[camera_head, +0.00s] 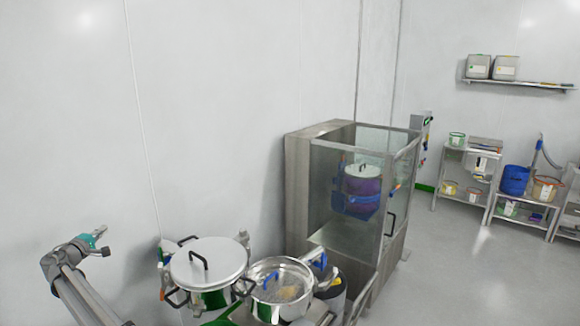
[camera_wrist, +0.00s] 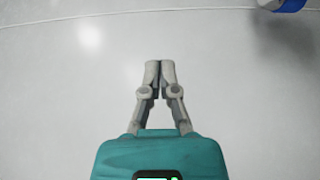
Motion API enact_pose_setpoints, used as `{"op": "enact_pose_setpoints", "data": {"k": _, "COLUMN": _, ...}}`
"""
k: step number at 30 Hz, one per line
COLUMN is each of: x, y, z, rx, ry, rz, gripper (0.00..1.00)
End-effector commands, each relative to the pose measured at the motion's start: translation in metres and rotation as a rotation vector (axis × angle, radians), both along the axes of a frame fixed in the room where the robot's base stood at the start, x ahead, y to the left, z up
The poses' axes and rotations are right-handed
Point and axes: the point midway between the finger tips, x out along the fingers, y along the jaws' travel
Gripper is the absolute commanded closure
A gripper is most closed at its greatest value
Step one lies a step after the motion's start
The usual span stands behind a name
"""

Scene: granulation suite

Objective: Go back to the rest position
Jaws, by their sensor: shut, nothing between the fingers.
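My gripper (camera_wrist: 159,72) is shut and empty in the wrist view, its two grey fingers together in front of its teal body. The fingers are too small to make out clearly there.
A lidded steel pot (camera_head: 208,262) and an open steel pan (camera_head: 281,279) stand at the bottom centre. A glass-sided steel cabinet (camera_head: 300,190) stands behind them, with a blue-and-purple vessel (camera_head: 362,187) inside. Shelves with tubs stand at right. The grey floor (camera_head: 450,275) is clear.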

Motion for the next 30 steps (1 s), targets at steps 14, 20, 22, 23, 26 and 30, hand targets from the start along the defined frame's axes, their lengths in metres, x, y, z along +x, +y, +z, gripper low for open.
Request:
{"op": "enact_pose_setpoints", "data": {"k": 14, "x": 0.014, "y": -0.039, "z": -0.007, "rx": 0.026, "ry": 0.037, "rz": -0.042, "gripper": 1.0}}
{"op": "enact_pose_setpoints", "data": {"k": 20, "x": 0.026, "y": -0.077, "z": -0.015, "rx": 0.053, "ry": 0.075, "rz": -0.083, "gripper": 1.0}}
{"op": "enact_pose_setpoints", "data": {"k": 22, "x": 0.03, "y": -0.093, "z": -0.019, "rx": 0.066, "ry": 0.091, "rz": -0.101, "gripper": 1.0}}
{"op": "enact_pose_setpoints", "data": {"k": 23, "x": 0.032, "y": -0.101, "z": -0.021, "rx": 0.073, "ry": 0.099, "rz": -0.111, "gripper": 1.0}}
{"op": "enact_pose_setpoints", "data": {"k": 26, "x": 0.04, "y": -0.134, "z": -0.027, "rx": 0.096, "ry": 0.13, "rz": -0.147, "gripper": 1.0}}
{"op": "enact_pose_setpoints", "data": {"k": 30, "x": 0.05, "y": -0.196, "z": -0.041, "rx": 0.148, "ry": 0.193, "rz": -0.216, "gripper": 1.0}}
